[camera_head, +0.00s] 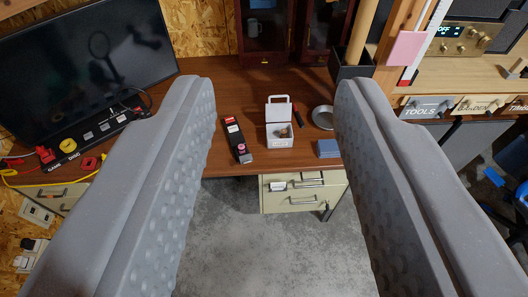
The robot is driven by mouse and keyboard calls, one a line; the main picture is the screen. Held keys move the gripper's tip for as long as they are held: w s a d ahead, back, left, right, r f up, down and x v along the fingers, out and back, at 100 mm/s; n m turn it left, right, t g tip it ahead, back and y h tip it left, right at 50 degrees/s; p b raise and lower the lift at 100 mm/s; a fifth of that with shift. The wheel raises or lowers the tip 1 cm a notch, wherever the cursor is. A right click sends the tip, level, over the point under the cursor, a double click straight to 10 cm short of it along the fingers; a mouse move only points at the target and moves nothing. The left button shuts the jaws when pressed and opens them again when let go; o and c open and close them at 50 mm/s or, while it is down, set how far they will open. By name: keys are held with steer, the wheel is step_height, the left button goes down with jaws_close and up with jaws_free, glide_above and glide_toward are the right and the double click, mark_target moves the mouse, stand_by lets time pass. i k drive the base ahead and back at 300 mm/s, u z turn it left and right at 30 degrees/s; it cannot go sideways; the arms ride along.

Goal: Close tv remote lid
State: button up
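A long black object (237,139), which looks like the TV remote, lies on the brown desk (216,161), left of centre between my fingers in the picture. It has a red and white patch near its far end, a pink spot and a greyish near end. I cannot tell its lid's position at this size. My gripper (275,85) is open and empty, with two grey dimpled fingers wide apart. It is well above and back from the desk, touching nothing.
A white box (279,136) with a raised lid stands right of the black object. A round metal dish (323,117), a blue block (328,148) and a dark monitor (80,65) are also on the desk. Drawers (300,193) sit below. The grey floor in front is clear.

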mark_target(248, 157)
steer(key=u, duration=0.1)
steer(key=i, duration=1)
steer(key=u, duration=0.6)
